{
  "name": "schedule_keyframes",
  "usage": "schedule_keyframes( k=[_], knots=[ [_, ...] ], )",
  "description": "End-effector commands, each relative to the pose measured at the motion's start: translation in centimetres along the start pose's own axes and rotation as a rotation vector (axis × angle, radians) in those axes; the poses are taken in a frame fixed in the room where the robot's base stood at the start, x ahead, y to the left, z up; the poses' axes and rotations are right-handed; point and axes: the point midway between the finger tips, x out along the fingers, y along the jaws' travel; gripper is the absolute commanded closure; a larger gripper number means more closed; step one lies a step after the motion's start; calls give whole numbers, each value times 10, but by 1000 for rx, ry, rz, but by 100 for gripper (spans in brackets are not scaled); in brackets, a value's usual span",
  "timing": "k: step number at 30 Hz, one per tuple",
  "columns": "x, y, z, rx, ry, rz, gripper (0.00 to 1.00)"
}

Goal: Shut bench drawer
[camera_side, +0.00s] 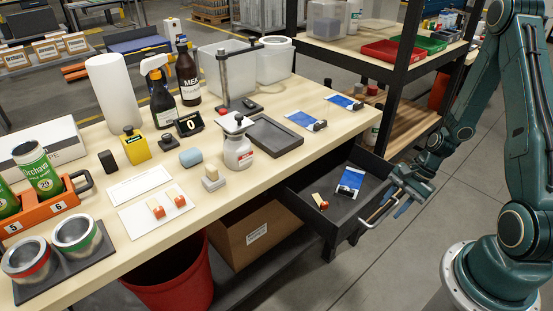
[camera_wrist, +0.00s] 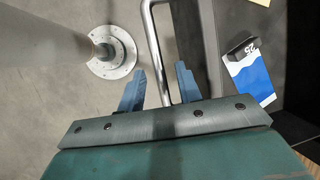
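The dark bench drawer (camera_side: 332,206) is pulled open under the right end of the bench. It holds a blue and white pad with a dark clip (camera_side: 350,182) and a small wooden block with a red end (camera_side: 320,201). Its metal bar handle (camera_side: 379,209) sticks out at the front. My gripper (camera_side: 402,200) is at the handle. In the wrist view my gripper (camera_wrist: 160,85) has its two blue fingers apart, one on each side of the handle bar (camera_wrist: 157,45), with gaps showing. The pad also shows there (camera_wrist: 250,75).
A cardboard box (camera_side: 245,238) and red bin (camera_side: 180,280) stand below. A shelf rack (camera_side: 400,70) stands behind.

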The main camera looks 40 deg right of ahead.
Motion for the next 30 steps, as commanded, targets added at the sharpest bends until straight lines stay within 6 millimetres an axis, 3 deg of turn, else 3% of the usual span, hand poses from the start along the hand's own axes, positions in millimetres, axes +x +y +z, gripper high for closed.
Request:
schedule_keyframes(
  k=[9,15,24,30],
  knots=[
    [1,0,0,0,0,0,66],
    [1,0,0,0,0,0,100],
    [2,-2,0,-1,0,-1,100],
    [4,-18,-1,-3,1,-2,100]
  ],
)
